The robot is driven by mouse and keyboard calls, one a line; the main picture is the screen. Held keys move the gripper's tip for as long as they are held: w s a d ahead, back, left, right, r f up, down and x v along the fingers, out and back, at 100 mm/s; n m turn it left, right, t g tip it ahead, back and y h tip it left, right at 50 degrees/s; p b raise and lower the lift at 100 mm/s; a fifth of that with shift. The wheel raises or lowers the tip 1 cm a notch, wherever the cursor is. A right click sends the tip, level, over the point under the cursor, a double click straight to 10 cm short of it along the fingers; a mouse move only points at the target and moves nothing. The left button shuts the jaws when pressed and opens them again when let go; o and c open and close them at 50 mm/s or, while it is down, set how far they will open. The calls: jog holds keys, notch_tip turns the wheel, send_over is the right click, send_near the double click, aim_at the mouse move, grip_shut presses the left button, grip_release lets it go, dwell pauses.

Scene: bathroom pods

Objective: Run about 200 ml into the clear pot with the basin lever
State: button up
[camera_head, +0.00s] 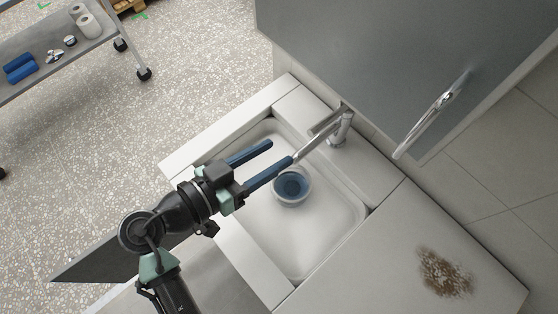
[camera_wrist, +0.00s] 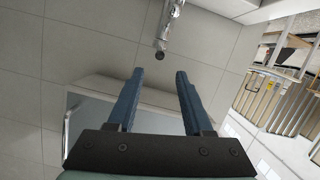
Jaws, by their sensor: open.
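The clear pot (camera_head: 291,187) stands in the white basin (camera_head: 325,212), just below the fingers in the head view. Its inside looks blue-grey; I cannot tell whether that is water. The chrome tap (camera_head: 338,130) stands on the basin's back ledge, with chrome bars reaching toward my fingers; which one is the lever is hard to tell. My gripper (camera_head: 280,151) is open over the basin, with nothing between its blue fingers. In the wrist view, a chrome tube with a dark round end (camera_wrist: 163,47) shows just beyond and between the fingertips (camera_wrist: 160,73), apart from them.
A grey panel with a chrome bar handle (camera_head: 435,110) rises behind the basin. The counter (camera_head: 380,245) at the right bears a brown stain (camera_head: 444,272). A wheeled trolley (camera_head: 50,50) with rolls and blue items stands at upper left. Open speckled floor lies between.

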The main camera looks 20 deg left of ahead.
aim_at(316, 127)
jog(key=w+d+f+m+t, duration=0.1)
jog(key=w+d, duration=0.1)
jog(key=w+d+f+m+t+h, duration=0.1)
jog(key=w+d+m, duration=0.1)
jog(key=w, duration=0.1)
jog(key=w+d+m, duration=0.1)
jog(key=w+d, duration=0.1)
jog(key=w, duration=0.1)
jog(key=shift+w+f+t+h+p, duration=0.25)
jog(key=shift+f+t+h+p, duration=0.05)
jog(key=shift+f+t+h, duration=0.1)
jog(key=shift+w+d+f, duration=0.1)
jog(key=shift+w+d, duration=0.3)
jog(key=shift+w, duration=0.05)
grip_shut()
dwell(1.3)
